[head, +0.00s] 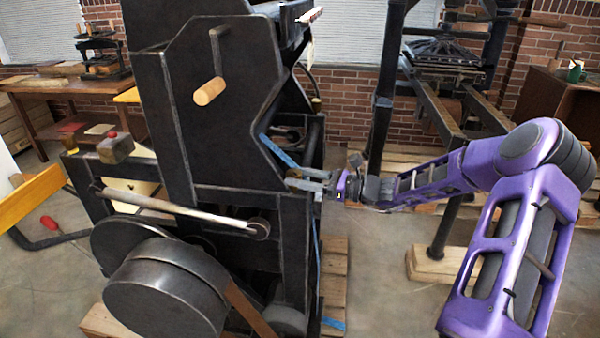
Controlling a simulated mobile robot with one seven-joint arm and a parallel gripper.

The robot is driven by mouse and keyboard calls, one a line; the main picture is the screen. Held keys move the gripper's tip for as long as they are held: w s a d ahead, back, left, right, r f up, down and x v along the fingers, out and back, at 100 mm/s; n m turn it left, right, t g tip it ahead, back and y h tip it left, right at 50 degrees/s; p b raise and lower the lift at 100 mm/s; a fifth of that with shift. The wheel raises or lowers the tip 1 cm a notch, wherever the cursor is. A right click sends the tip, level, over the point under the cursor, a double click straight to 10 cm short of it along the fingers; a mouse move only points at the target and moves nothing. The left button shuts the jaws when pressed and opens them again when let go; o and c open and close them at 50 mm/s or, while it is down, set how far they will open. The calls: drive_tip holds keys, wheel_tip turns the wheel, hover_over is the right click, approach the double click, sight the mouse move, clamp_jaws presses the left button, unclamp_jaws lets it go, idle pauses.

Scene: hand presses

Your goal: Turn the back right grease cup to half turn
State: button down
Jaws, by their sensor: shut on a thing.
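The black hand press (200,115) fills the left and middle of the head view. My gripper (303,179) reaches in from the right, level with the press's right side. Its fingers point left and are shut on a small brass-coloured part (293,173), which looks like the back right grease cup. The fingers hide most of the cup, and its turn angle cannot be read. No other grease cup can be made out clearly.
A blue strip (279,151) runs slanting just above my fingers. A long lever (165,205) and a big roller (160,298) are at the press's front. A second press frame (385,90) stands behind my arm. Wooden pallets (333,270) lie on the floor.

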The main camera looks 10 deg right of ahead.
drive_tip(key=shift+c, duration=1.6)
unclamp_jaws()
drive_tip(key=v, duration=1.7)
drive_tip(key=shift+d, duration=0.15)
drive_tip(key=shift+s, duration=0.1)
